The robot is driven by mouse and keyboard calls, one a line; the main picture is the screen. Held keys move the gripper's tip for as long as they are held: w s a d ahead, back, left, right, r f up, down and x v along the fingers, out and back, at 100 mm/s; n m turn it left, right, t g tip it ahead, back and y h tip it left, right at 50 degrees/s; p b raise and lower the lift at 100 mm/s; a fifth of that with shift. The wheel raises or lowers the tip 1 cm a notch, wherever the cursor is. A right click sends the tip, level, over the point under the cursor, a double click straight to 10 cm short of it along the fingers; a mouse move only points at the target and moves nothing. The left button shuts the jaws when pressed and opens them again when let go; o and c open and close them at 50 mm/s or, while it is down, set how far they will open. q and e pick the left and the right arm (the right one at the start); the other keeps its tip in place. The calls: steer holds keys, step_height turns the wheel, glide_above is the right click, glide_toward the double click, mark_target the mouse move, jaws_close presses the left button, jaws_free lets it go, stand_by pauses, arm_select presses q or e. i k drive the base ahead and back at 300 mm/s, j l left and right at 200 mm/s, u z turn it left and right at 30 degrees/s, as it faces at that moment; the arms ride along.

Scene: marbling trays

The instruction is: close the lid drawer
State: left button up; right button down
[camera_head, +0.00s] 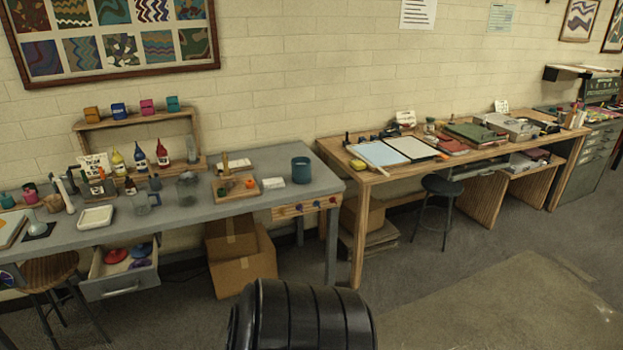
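The lid drawer (121,287) is under the grey workbench at the left and stands pulled out. Its grey front has a handle and faces me. Inside it lie a red lid (117,256), a blue lid (141,251) and other small coloured lids. A black ribbed cylindrical part, which looks like part of my own body, fills the bottom middle of the view, to the right of the drawer and apart from it in the picture. Neither of my grippers shows.
A wooden stool (48,270) stands just left of the drawer. Cardboard boxes (243,271) sit right of it under the grey bench (235,205). A wooden table (357,180) and black stool (447,186) stand to the right. The floor at the front right is clear.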

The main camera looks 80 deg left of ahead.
mark_target(104, 282)
steer(key=u, duration=3.6)
